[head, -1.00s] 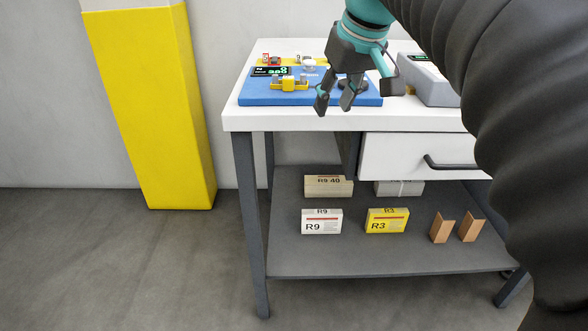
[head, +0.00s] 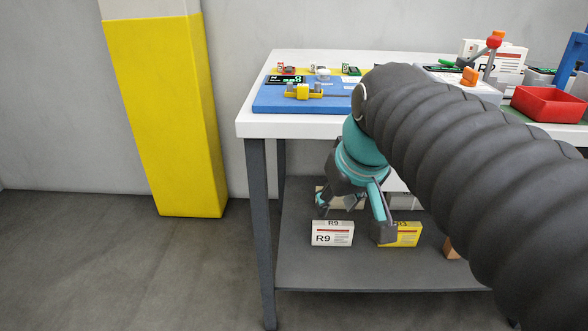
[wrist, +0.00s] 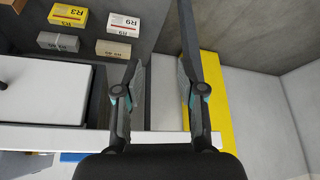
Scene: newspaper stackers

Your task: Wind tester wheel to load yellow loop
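The blue tester board (head: 280,106) lies on the left end of the white table top in the head view. A yellow piece (head: 303,92), possibly the yellow loop, sits between two grey holders on it. A small green-digit display (head: 286,79) is behind it. I cannot make out the wheel; my arm covers the board's right end. My gripper (head: 350,220) hangs below the table top, in front of the lower shelf, well away from the board. In the wrist view my gripper (wrist: 160,75) has its fingers apart with nothing between them.
The lower shelf (head: 300,268) holds a white R9 box (head: 332,233) and a yellow R3 box (head: 405,234) near my gripper. A red bin (head: 548,104) stands on the table at right. A yellow-painted pillar (head: 165,120) stands left. The floor left of the table is clear.

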